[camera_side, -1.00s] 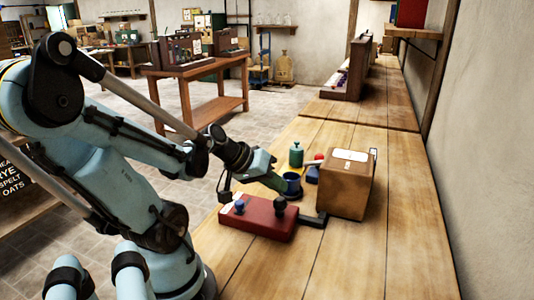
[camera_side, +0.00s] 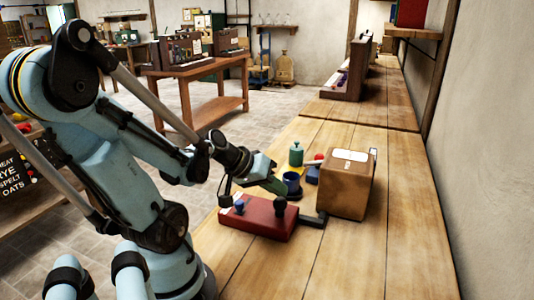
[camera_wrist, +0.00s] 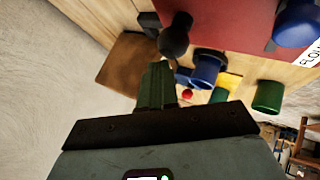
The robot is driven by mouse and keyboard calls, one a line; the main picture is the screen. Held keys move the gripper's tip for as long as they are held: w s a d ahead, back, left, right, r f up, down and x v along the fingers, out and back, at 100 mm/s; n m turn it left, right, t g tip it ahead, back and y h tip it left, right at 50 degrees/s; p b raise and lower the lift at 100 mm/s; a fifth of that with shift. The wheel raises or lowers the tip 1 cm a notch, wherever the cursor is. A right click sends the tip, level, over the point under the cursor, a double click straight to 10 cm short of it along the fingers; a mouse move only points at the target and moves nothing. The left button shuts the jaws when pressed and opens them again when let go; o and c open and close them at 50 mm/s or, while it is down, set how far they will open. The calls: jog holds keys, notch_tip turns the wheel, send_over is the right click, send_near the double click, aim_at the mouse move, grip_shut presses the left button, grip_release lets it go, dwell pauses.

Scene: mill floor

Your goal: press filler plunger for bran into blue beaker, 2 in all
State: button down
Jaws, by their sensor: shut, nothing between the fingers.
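A red filler box (camera_side: 258,219) lies on the bench with two knobbed plungers on top, one blue (camera_side: 239,206) and one black (camera_side: 280,203). A partly cut-off label beginning "FLOU" (camera_wrist: 312,55) shows near the blue knob in the wrist view. I cannot read a bran label. The blue beaker (camera_side: 291,183) stands upright behind the black knob; it also shows in the wrist view (camera_wrist: 206,70). Its contents are not visible. My gripper (camera_side: 279,188) has its green fingers shut and empty, close to the black knob and beaker. Contact with either cannot be told.
A brown box (camera_side: 347,185) stands right of the beaker. The front right of the bench is clear, with a wall beyond.

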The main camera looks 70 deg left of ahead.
aim_at(276, 200)
jog(key=shift+f, duration=0.8)
dwell(0.8)
jog(key=shift+r, duration=1.35)
jog(key=shift+r, duration=2.5)
notch_tip(276, 200, up, 4)
jog(key=shift+f, duration=0.1)
dwell(0.7)
